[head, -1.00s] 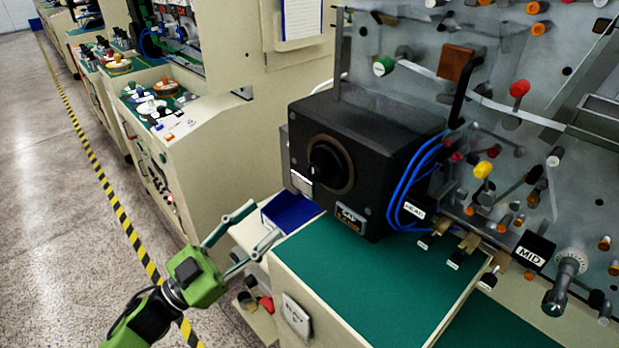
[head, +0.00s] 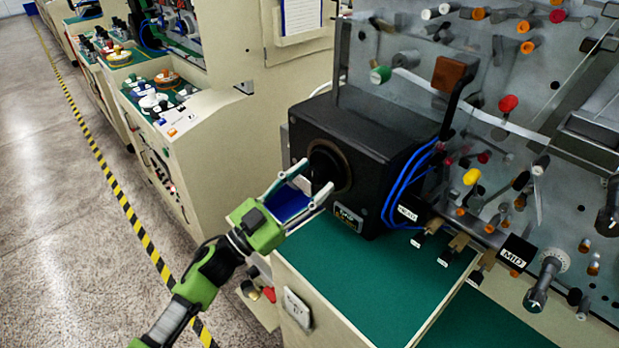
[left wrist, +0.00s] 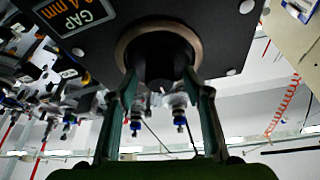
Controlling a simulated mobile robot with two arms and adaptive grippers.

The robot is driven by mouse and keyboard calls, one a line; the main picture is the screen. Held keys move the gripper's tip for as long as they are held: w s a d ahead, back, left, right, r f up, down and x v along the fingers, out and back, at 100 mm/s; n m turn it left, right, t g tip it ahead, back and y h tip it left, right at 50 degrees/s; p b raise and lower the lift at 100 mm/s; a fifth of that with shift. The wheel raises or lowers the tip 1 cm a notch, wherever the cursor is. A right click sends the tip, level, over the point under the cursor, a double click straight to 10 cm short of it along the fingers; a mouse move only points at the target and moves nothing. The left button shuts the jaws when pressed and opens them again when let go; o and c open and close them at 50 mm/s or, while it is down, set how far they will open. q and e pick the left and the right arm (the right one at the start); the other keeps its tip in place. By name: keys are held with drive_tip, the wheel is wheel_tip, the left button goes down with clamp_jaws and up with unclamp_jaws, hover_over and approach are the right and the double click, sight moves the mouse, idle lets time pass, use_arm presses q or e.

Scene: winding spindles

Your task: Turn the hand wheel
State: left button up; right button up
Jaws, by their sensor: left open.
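The hand wheel is most likely the round black knob (head: 325,160) on the front face of a black box (head: 375,150), set inside a brownish ring. My left gripper (head: 314,175) is open, its two fingers pointing at the knob from the front left. In the left wrist view the knob (left wrist: 158,55) sits between and beyond the tips of the open fingers (left wrist: 163,92), near the top middle. I cannot tell whether the fingers touch it. Part of the knob is behind a finger in the head view. My right gripper is not in view.
A green work surface (head: 370,280) lies clear below the box. Blue cables (head: 397,185) loop at its right side. A panel with several coloured rollers and a crank-like metal knob (head: 545,280) stands to the right.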

use_arm(q)
drive_tip(key=c, duration=1.1)
drive_tip(key=shift+a+m+g, duration=0.1)
drive_tip(key=shift+m+g, duration=0.2)
drive_tip(key=shift+m, duration=0.2)
